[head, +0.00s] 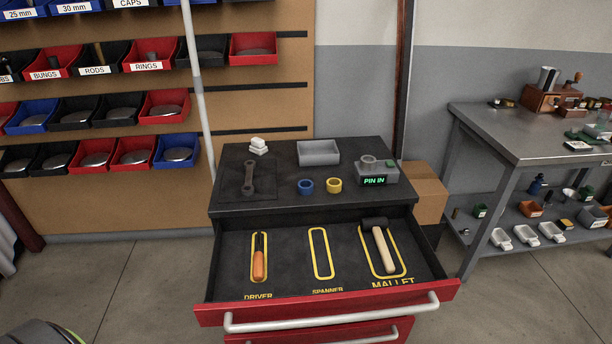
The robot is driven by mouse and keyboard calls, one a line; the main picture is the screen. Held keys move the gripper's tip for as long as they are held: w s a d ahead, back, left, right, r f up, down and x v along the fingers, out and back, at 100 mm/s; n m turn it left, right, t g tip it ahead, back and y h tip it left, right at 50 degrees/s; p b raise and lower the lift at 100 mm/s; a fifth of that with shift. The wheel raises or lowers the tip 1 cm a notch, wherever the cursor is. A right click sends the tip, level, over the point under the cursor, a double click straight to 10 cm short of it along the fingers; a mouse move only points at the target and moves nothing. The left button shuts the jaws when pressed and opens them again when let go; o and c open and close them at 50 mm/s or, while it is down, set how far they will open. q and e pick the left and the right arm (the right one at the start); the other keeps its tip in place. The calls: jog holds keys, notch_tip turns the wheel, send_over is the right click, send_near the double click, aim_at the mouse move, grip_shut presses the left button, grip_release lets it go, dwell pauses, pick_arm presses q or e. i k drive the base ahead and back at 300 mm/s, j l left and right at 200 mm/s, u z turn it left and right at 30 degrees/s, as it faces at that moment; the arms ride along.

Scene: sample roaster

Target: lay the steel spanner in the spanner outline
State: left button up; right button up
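A dark grey spanner (250,180) with a wider head at each end lies on a dark mat (268,196) at the left of the cabinet top. The drawer (292,277) below is open. Its middle yellow outline, the spanner outline (311,250), is labelled SPANNER and is empty. Neither of my grippers is in view.
An orange-handled driver (259,265) and a mallet (384,250) lie in the outlines beside it. A grey tray (318,153), blue ring (305,187), yellow ring (334,185), white blocks (258,148) and a PIN IN device (377,172) stand on the cabinet top (290,207).

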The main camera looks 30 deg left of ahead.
aim_at(320, 251)
jog(key=j+z, duration=0.45)
jog(key=j, duration=0.4)
jog(key=j+z, duration=0.4)
jog(key=j, duration=0.45)
